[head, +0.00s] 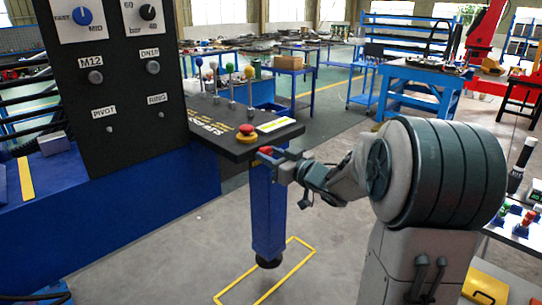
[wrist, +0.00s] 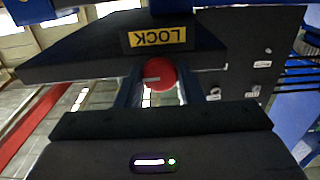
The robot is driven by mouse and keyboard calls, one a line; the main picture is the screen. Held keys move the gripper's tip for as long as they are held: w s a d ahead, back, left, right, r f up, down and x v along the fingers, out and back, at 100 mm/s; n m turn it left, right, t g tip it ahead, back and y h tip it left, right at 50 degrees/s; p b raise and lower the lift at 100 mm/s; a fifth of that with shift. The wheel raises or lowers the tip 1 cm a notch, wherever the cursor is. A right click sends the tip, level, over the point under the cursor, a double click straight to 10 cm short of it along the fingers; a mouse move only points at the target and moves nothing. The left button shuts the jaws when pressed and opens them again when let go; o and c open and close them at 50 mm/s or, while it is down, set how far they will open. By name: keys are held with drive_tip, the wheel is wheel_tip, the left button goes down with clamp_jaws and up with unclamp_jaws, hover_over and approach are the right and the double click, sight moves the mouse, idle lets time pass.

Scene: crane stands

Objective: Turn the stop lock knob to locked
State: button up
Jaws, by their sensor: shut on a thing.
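The red stop lock knob (wrist: 161,72) shows in the wrist view below the yellow LOCK label (wrist: 157,37), which reads upside down. A short white mark on the knob's face points to the left in that view. My gripper (head: 273,157) is shut on the knob, one finger on each side of it. In the head view the knob (head: 265,150) is a small red spot at the front edge of the dark console shelf (head: 215,141), partly hidden by my gripper. The lock positions cannot be read there.
A red mushroom button (head: 247,129) on a yellow base sits on the shelf just above my gripper. Several levers with coloured balls (head: 231,69) stand behind it. A blue post (head: 267,215) stands beneath the shelf.

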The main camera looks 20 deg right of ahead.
drive_tip(key=shift+r+p, duration=0.1)
drive_tip(key=shift+p, duration=0.25)
drive_tip(key=shift+m+p, duration=0.35)
drive_tip(key=shift+m, duration=0.05)
drive_tip(key=m+p, duration=0.3)
drive_tip(key=p, duration=0.1)
drive_tip(key=shift+r, duration=0.2)
drive_tip(key=m+p, duration=0.5)
drive_tip(key=p, duration=0.1)
drive_tip(key=m+p, duration=0.4)
drive_tip(key=m, duration=0.1)
drive_tip(key=shift+f, duration=0.15)
drive_tip(key=shift+f+m+p, duration=0.15)
drive_tip(key=shift+m+p, duration=0.3)
drive_tip(key=shift+m, duration=1.65)
drive_tip(key=o, duration=1)
